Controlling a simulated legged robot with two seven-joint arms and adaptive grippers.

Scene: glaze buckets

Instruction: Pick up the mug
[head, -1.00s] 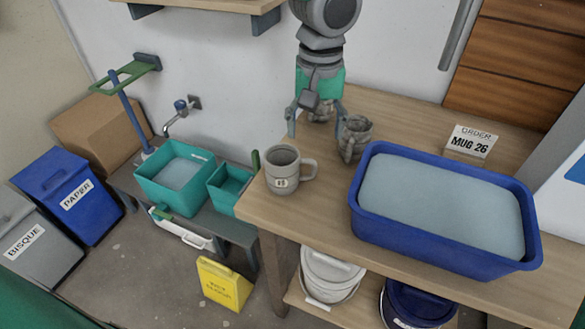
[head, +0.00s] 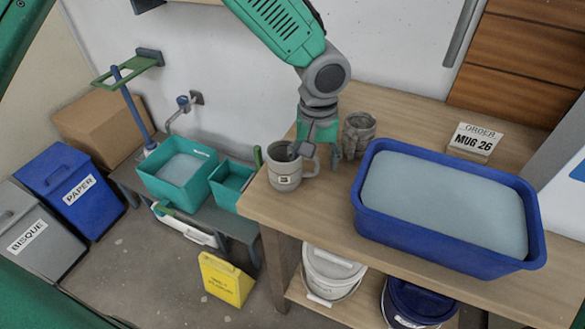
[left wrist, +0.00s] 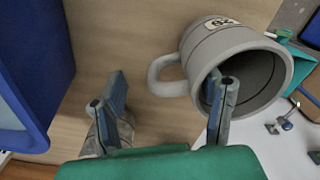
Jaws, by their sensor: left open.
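The grey mug (head: 283,176) stands upright near the left edge of the wooden table, with a small label on its front and its handle to the right. My left gripper (head: 318,150) is open at the handle side of the mug, pointing down. In the left wrist view the mug (left wrist: 214,60) is at the upper right, its handle between the spread fingers of the gripper (left wrist: 170,88). One finger overlaps the mug's mouth; I cannot tell whether it is inside. The other finger is beyond the handle. Neither finger is closed on it. My right gripper is not in view.
A blue tub (head: 366,205) with pale contents takes up the table's right side. A grey lumpy object (head: 358,135) stands close behind the gripper. An order card (head: 474,141) reads "MUG 26". Teal bins (head: 178,198) sit lower left, past the table edge.

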